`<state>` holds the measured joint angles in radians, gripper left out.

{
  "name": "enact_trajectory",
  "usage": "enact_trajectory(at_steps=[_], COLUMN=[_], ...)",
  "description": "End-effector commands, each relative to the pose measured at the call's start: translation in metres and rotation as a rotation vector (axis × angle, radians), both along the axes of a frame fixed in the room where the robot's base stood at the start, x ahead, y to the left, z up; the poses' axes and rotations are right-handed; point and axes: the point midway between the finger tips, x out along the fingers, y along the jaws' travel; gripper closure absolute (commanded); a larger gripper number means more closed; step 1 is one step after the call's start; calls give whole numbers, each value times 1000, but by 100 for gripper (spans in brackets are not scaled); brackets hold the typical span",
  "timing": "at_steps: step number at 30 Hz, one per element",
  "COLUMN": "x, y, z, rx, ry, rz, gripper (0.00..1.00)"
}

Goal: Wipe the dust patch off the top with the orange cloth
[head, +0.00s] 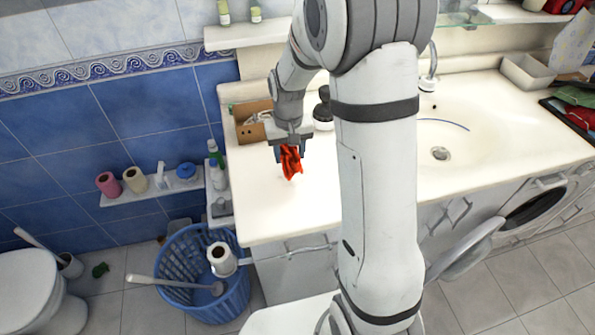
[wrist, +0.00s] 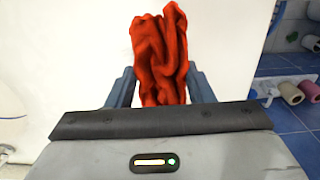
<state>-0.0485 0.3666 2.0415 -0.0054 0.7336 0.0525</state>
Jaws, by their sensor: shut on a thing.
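The orange cloth (head: 290,162) is crumpled and hangs from my gripper (head: 291,150) in the head view. It also shows in the wrist view (wrist: 161,55), between my two blue-grey fingers (wrist: 158,88). My gripper is shut on the cloth over the left part of the cream countertop (head: 265,205). The cloth is over the top's surface; I cannot tell whether it touches it. I cannot make out a dust patch in either view; my arm hides part of the top.
A cardboard box (head: 250,124) stands at the back left of the top. A washbasin (head: 455,140) lies to the right, beyond my arm. A low shelf with rolls (head: 107,184) and a blue basket (head: 200,270) are to the left. The top's front left is clear.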

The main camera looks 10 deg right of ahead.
Motion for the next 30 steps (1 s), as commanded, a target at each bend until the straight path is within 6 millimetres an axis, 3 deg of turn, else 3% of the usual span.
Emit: enact_trajectory(at_steps=[16,24,30], x=[0,0,-1], y=[-1,-17,-19], z=[1,-12,-9], rx=[0,2,2], ry=[0,-1,0], rz=[0,-2,0], gripper=[80,80,80])
